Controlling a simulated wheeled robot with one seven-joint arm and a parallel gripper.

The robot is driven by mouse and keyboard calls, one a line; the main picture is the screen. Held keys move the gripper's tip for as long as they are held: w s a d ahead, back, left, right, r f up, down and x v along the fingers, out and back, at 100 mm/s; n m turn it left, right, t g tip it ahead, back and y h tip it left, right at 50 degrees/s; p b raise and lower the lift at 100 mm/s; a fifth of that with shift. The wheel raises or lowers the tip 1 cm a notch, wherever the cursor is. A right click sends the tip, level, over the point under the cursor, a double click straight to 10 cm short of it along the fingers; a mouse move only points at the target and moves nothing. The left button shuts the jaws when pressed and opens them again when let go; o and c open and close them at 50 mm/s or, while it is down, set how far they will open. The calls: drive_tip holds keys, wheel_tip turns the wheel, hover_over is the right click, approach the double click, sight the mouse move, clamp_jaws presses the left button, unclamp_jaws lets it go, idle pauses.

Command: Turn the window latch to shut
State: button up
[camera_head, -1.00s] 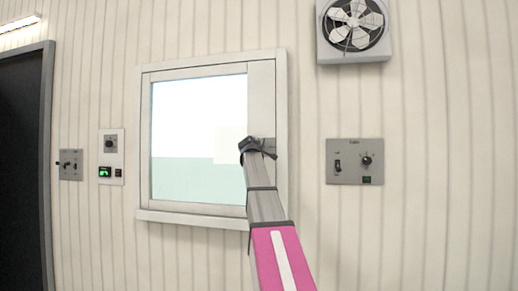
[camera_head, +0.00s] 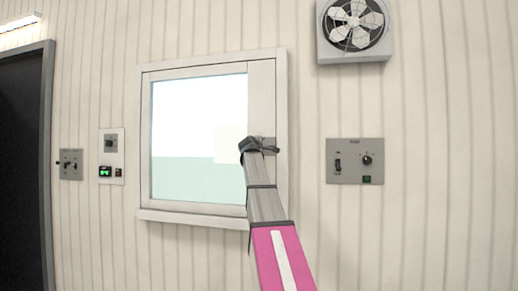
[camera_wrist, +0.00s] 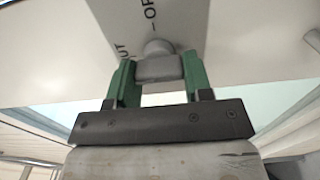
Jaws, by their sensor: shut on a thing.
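The window (camera_head: 198,140) is set in a pale frame on the wall. Its grey latch plate (camera_head: 268,144) is on the right side of the frame, partly hidden by my gripper (camera_head: 259,147). In the wrist view, my gripper (camera_wrist: 158,66) has its two green fingers on either side of the latch's grey handle (camera_wrist: 160,70), shut on it. The handle's round hub (camera_wrist: 158,47) sits against the plate. Lettering on the plate (camera_wrist: 135,22) is partly cut off; "UT" and "OP" can be read.
A grey switch panel (camera_head: 354,161) is to the right of the window, with a fan (camera_head: 354,27) above it. Two smaller panels (camera_head: 111,157) (camera_head: 70,164) are to the left, beside a dark doorway (camera_head: 22,170). The window sill (camera_head: 192,219) juts out below.

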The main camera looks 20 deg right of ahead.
drive_tip(key=o, duration=0.9)
drive_tip(key=v, duration=1)
drive_tip(key=shift+s+a, duration=0.25)
drive_tip(key=shift+s, duration=0.1)
